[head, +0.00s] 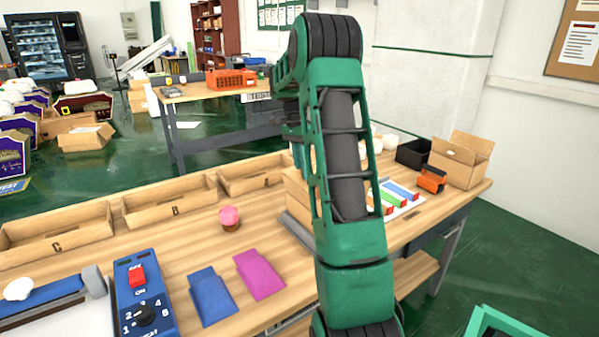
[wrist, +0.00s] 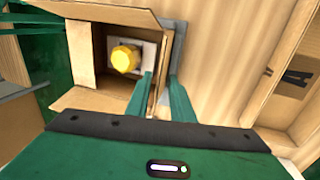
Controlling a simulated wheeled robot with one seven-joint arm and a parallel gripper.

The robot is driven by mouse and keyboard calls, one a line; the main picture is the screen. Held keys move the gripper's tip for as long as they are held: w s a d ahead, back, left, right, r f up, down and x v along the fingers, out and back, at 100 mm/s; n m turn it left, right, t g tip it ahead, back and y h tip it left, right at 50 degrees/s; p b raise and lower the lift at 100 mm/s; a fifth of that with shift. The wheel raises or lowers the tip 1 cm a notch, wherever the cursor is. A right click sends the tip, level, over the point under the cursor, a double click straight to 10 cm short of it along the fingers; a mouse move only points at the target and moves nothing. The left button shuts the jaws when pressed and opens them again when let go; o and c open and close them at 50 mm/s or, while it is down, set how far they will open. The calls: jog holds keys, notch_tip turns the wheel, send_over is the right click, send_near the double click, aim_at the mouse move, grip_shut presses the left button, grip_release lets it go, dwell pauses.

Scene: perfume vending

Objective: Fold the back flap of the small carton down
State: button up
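The small carton (wrist: 84,50) stands open in the wrist view, with a yellow-capped item (wrist: 126,58) inside it. I cannot tell which is the back flap. My gripper (wrist: 160,77) is open, with one finger over the carton's inside and the other outside its right wall. Cardboard lies between the fingers; I cannot tell whether they touch it. In the head view, part of the carton (head: 297,188) shows beside my arm, which hides the gripper.
Wooden bins (head: 172,205) line the table's back edge. A pink-topped round item (head: 230,217), a blue pouch (head: 209,296) and a magenta pouch (head: 259,274) lie left of my arm. A larger open carton (head: 461,160) and an orange device (head: 431,179) stand at the right.

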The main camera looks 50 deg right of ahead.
grip_shut()
jog(key=shift+a, duration=0.1)
